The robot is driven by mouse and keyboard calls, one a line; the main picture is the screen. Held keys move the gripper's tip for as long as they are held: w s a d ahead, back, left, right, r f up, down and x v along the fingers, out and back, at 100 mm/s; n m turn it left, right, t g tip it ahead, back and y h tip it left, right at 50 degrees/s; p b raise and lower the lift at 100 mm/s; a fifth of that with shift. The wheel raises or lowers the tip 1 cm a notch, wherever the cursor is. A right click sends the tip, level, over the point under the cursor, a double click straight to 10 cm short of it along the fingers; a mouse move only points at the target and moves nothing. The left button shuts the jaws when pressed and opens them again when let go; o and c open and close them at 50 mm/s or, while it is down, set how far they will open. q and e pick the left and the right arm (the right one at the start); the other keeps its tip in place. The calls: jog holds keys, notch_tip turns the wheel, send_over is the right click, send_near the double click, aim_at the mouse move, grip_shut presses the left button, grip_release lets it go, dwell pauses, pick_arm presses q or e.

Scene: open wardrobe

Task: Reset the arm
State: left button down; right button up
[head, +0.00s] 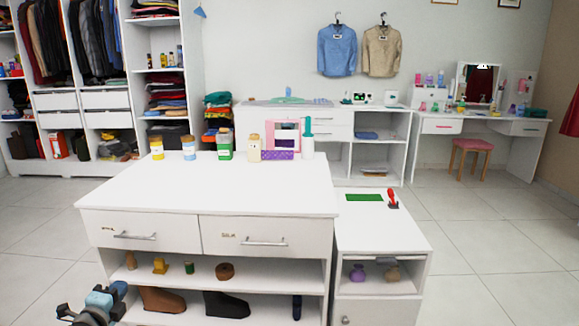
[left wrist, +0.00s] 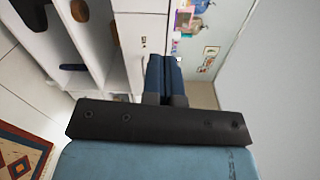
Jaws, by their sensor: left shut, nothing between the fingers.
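My left gripper (head: 118,288) is low at the bottom left of the head view, in front of the left end of the white island (head: 215,187). In the left wrist view its two dark blue fingers (left wrist: 164,72) are together with nothing between them. They point toward the island's drawer front (left wrist: 148,35), which appears turned on its side. I cannot see whether they touch it. My right gripper is in neither view.
The island's open shelves (head: 230,298) hold shoes and small items; bottles (head: 224,142) stand along its back edge. A low white cabinet (head: 385,236) adjoins its right side. A patterned rug (left wrist: 22,152) lies on the floor. Tiled floor is clear at left and right.

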pick_arm(q)
jog(key=s+d+n+g+h, duration=0.3)
jog(key=s+d+n+h, duration=0.45)
jog(key=s+d, duration=1.65)
jog(key=s+d+r+n+h, duration=0.35)
jog(key=s+r, duration=0.25)
jog(key=s, duration=0.5)
jog(key=w+d+r+n+t+y, duration=0.3)
jog(key=d+r+n, duration=0.1)
jog(key=r+n, duration=0.15)
jog(key=s+a+r+g+y+p, duration=0.4)
jog(key=a+r+g+y+p, duration=0.1)
jog(key=p, duration=3.1)
jog(key=shift+a+n+g+p, duration=0.35)
jog(key=shift+a+g, duration=0.45)
jog(key=shift+a, duration=0.3)
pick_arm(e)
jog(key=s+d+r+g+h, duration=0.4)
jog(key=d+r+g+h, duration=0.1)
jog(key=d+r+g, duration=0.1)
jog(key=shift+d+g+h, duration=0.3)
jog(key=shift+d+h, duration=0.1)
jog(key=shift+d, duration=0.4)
